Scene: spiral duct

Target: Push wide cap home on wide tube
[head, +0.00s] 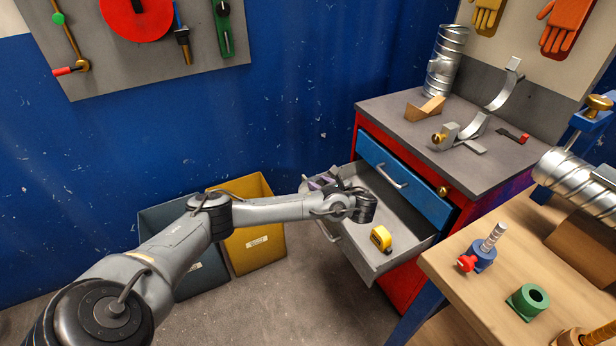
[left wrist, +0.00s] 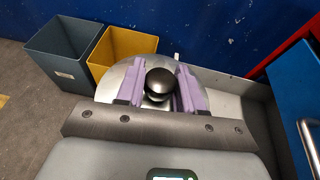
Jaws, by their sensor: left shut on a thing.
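My left gripper (head: 322,181) reaches over the open drawer of the red cabinet. In the left wrist view its purple fingers (left wrist: 160,88) are shut on the dark round knob of a cap (left wrist: 113,76), a shiny metal disc. The cap's far side and underside are hidden, and I cannot tell whether it touches the drawer. A ribbed metal spiral tube (head: 578,184) lies tilted at the right edge on the workbench, by a blue clamp. Another metal tube (head: 446,62) stands upright on the cabinet. I cannot tell which is the wide one. My right gripper is out of view.
The open drawer (head: 357,257) holds a yellow tape measure (head: 381,238). Grey and yellow bins (head: 254,239) stand by the blue wall. The workbench (head: 450,262) carries a red-and-blue fitting (head: 479,256) and a green ring (head: 527,301). Metal brackets (head: 474,128) lie on the cabinet.

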